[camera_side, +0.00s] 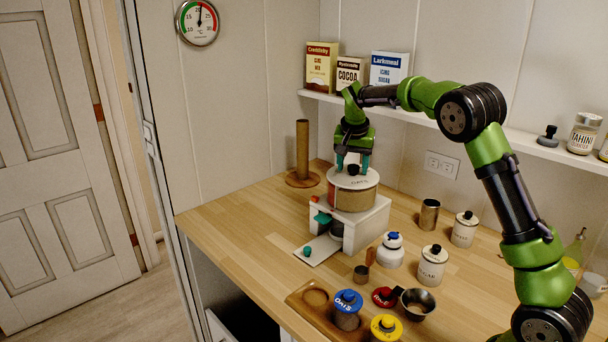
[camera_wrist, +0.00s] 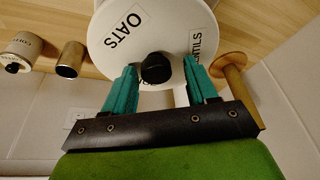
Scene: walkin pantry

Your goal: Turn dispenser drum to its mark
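The dispenser drum (camera_side: 353,191) has a white lid and a tan body and sits on a white stand (camera_side: 374,221). In the wrist view the drum lid (camera_wrist: 178,20) shows an OATS label at left, a partly covered label ending in "TILS" at right, and a black centre knob (camera_wrist: 156,68). My gripper (camera_side: 353,166) is just above the lid, pointing down. Its teal fingers (camera_wrist: 159,70) are open, one on each side of the knob, with a gap on both sides. I cannot make out the mark; a further label is mostly hidden behind the gripper.
A paper-towel post (camera_side: 303,150) stands behind left. Canisters (camera_side: 432,266), a white jar (camera_side: 391,250), a metal cup (camera_side: 429,215) and a wooden tray (camera_side: 300,300) stand to the right and front. A shelf (camera_side: 425,118) with boxes runs behind. The counter's left front is clear.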

